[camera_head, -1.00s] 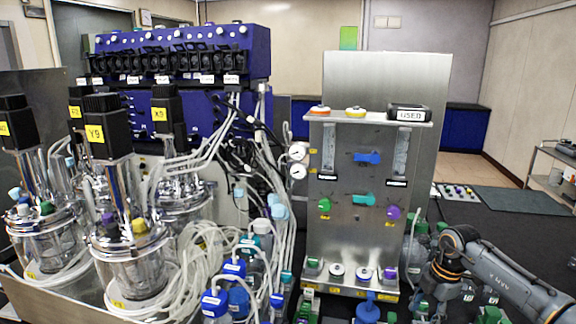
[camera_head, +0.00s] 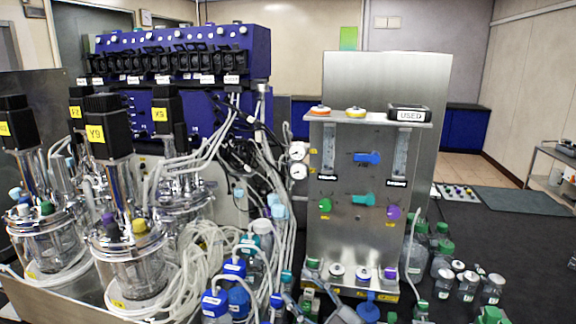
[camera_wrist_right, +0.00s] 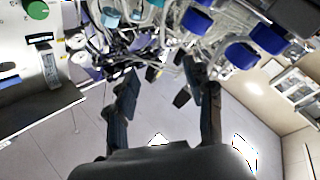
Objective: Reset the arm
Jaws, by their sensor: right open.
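My right gripper (camera_wrist_right: 165,85) shows in the right wrist view with its two dark fingers spread apart and nothing between them. Beyond the fingers are tubes and blue-capped bottles (camera_wrist_right: 241,54); I cannot tell how close they are. In the head view only a small grey part, which seems to be my right arm or gripper, shows at the bottom edge, in front of the steel panel unit (camera_head: 385,90). My left gripper is in neither view.
Glass bioreactor vessels (camera_head: 135,262) with black motors stand at the left, with loose white tubing (camera_head: 185,275) beside them. Small capped jars (camera_head: 467,285) and green-capped bottles stand right of the panel.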

